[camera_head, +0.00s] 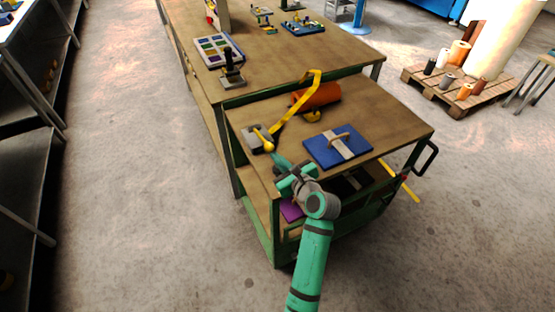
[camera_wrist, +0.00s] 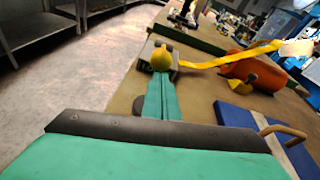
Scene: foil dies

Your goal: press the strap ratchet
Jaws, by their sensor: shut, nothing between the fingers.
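The strap ratchet (camera_head: 258,138) is a grey block with a yellow knobbed handle on the left edge of the cart top. A yellow strap (camera_head: 296,103) runs from it to an orange roll (camera_head: 316,95). In the wrist view the ratchet's round yellow knob (camera_wrist: 162,59) lies straight beyond the fingertips. My green gripper (camera_head: 276,157) is shut and empty. Its fingers point at the knob and in the wrist view their tips (camera_wrist: 159,78) overlap its lower edge. I cannot tell whether they touch it.
A blue board (camera_head: 318,149) with a tan handle lies right of my gripper on the cart top (camera_head: 385,118). It also shows in the wrist view (camera_wrist: 236,117). A workbench (camera_head: 282,56) with a tray of coloured pieces (camera_head: 237,45) adjoins behind. Open floor lies left.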

